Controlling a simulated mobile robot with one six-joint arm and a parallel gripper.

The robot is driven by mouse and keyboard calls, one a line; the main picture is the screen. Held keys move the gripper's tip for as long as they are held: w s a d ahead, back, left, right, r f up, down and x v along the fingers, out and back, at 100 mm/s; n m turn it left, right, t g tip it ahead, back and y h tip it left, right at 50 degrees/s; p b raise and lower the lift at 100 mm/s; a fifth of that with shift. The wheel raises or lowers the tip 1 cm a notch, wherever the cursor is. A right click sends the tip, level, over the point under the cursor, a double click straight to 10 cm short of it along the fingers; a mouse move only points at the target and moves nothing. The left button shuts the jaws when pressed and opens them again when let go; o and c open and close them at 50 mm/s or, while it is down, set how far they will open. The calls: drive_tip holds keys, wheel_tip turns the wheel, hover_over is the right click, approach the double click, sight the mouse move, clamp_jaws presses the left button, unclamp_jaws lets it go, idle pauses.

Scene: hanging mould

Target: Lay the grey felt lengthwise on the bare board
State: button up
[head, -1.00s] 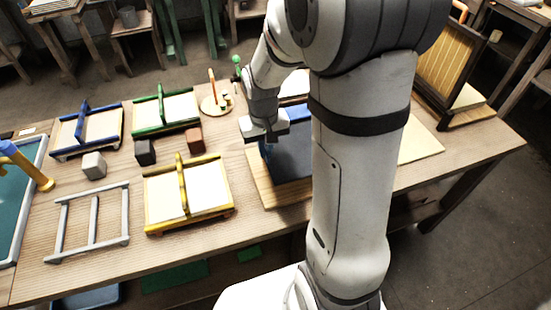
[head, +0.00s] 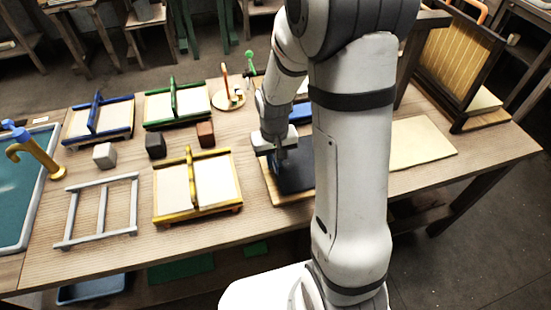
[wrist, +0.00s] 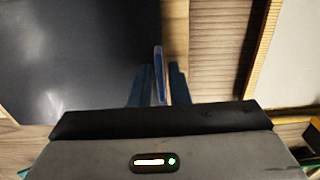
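A dark blue-grey sheet (head: 296,172), the likeliest grey felt, lies on a light wooden board; my arm hides its right part. It fills the upper left of the wrist view (wrist: 75,50). My gripper (head: 281,158) points down at the sheet's far left part in the head view. In the wrist view my two dark blue fingers (wrist: 161,85) stand close together beside the sheet's edge, with a thin blue upright strip (wrist: 158,72) between them. Whether they press on it is unclear. A pale board (head: 421,142) with nothing on it lies right of my arm.
A yellow frame (head: 196,186), a grey frame (head: 101,209), blue (head: 98,119) and green (head: 176,103) frames and small blocks (head: 155,145) stand left. A teal vat (head: 22,200) is at the far left. A ribbed mould (head: 452,62) leans at the back right.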

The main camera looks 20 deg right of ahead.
drive_tip(key=shift+o, duration=1.3)
drive_tip(key=shift+r, duration=0.1)
wheel_tip(320, 180, up, 12)
drive_tip(key=s+r+t, duration=0.1)
drive_tip(key=s+r, duration=0.2)
drive_tip(key=s, duration=0.4)
drive_tip(key=s+r+t, duration=0.1)
drive_tip(key=s+r, duration=0.2)
drive_tip(key=s, duration=0.4)
drive_tip(key=shift+d+t+p, duration=0.2)
drive_tip(key=shift+t+p, duration=0.1)
drive_tip(key=shift+p, duration=0.15)
